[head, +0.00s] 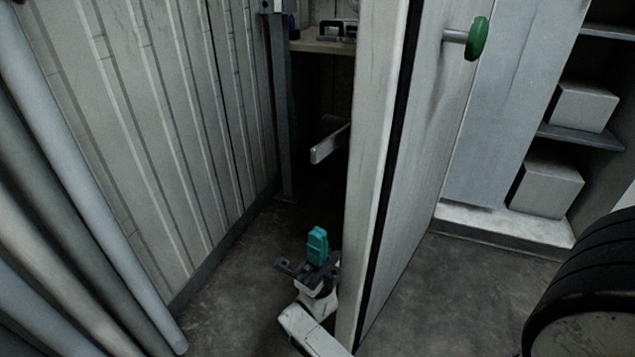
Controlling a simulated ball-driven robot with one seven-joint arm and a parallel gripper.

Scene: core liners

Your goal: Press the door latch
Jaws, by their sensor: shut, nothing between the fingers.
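A tall pale door (425,170) stands open, seen nearly edge-on, with a black seal along its edge. A green round knob on a metal stem (476,39) sticks out of the door's right face near the top. A pale lever-like bar (329,144) shows left of the door, in front of the dark opening; its far end is hidden or too dark to follow. I cannot tell which of these is the latch. My gripper (318,243), with teal fingers, is shut and empty. It is low, left of the door edge, apart from the knob and below the bar.
A ribbed wall (150,130) and long pipes (85,190) fill the left. A bench (322,46) with tools stands at the back. Shelves with grey boxes (547,188) stand at the right, and a black ribbed round object (590,290) at the lower right. Floor (440,300) is bare right of the door.

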